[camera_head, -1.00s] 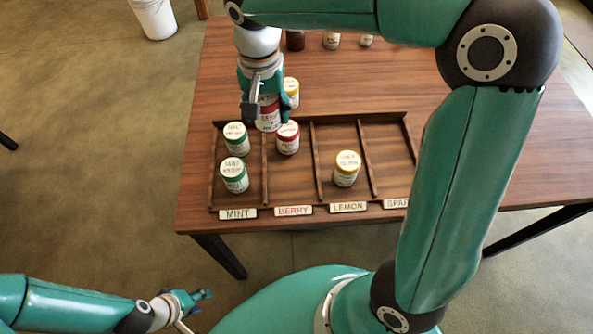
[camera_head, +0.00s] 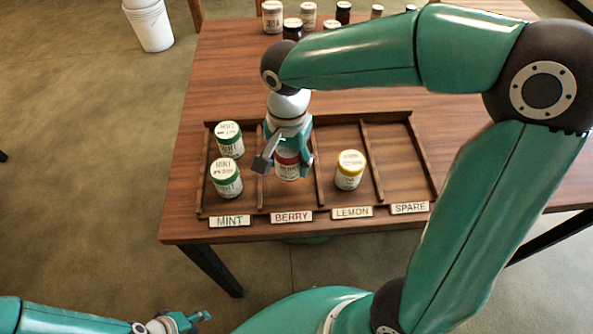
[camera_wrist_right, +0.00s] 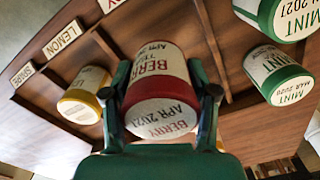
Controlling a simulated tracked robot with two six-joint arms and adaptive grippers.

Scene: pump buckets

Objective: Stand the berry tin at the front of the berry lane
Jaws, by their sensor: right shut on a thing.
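The berry tin (camera_head: 288,170) is white with a red band. My right gripper (camera_head: 286,157) is shut on it, over the berry lane behind the BERRY label (camera_head: 291,217). In the right wrist view the berry tin (camera_wrist_right: 160,62) sits between both fingers, its lid towards the camera. I cannot tell whether its base touches the lane floor. The other berry tin, seen earlier in this lane, is hidden behind my right gripper. My left gripper (camera_head: 188,321) is low at the bottom left, away from the table; its jaw opening is unclear.
Two green mint tins (camera_head: 226,178) stand in the mint lane to the left. A yellow lemon tin (camera_head: 350,170) stands in the lemon lane to the right. Wooden dividers (camera_head: 318,165) bound the berry lane. The spare lane (camera_head: 395,160) is empty. Several jars (camera_head: 272,17) stand at the table's back.

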